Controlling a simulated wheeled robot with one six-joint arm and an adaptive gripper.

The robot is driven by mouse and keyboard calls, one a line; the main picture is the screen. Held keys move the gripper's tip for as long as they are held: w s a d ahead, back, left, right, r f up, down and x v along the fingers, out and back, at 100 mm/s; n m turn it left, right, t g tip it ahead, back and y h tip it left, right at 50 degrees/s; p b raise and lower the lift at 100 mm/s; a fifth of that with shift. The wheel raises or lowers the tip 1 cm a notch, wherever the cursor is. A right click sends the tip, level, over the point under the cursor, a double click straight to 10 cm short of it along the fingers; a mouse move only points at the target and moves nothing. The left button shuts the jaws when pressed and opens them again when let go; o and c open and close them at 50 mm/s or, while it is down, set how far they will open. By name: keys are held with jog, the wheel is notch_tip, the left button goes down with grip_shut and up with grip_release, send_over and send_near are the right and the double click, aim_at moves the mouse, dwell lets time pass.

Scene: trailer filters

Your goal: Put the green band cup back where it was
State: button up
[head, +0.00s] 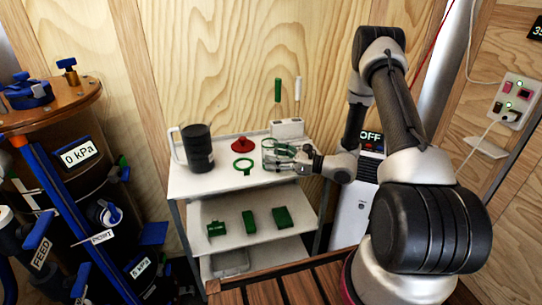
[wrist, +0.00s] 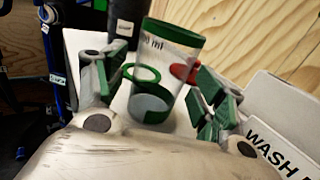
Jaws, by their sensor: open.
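The green band cup (head: 267,150) is a clear cup with a green rim, upright at the right part of the white cart's top shelf (head: 215,182). In the wrist view the cup (wrist: 172,75) stands between the fingers, with "ml" print near its rim. My gripper (head: 283,157) reaches in from the right, fingers apart around the cup. In the wrist view my gripper (wrist: 160,95) shows a finger on each side of it. A flat green ring with a tab (head: 243,164) lies just left of the cup. Finger contact is unclear.
A black jug with a white handle (head: 198,148) and a red piece (head: 242,144) stand on the shelf. A white holder (head: 287,128) with upright tools is behind the cup. Green blocks (head: 250,219) sit on the shelf below. Bare shelf lies at the front left.

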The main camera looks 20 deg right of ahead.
jog(key=v, duration=1)
jog(key=shift+s+r, duration=0.1)
jog(key=shift+r, duration=0.05)
jog(key=s+a+r+n+g+h, duration=0.2)
jog(key=s+a+r+n+g, duration=0.1)
jog(key=s+r+n+g, duration=0.4)
jog(key=s+a+r+n+g+h, duration=0.1)
jog(key=s+a+r+n+g, duration=0.25)
jog(key=s+r+n, duration=0.55)
jog(key=s+d+r+n+t+h, duration=0.4)
jog(key=s+d+r+n+h, duration=0.5)
jog(key=s+d+r+h, duration=0.2)
jog(key=shift+d+r+h, duration=0.3)
jog(key=shift+d+r, duration=0.1)
jog(key=shift+r, duration=0.25)
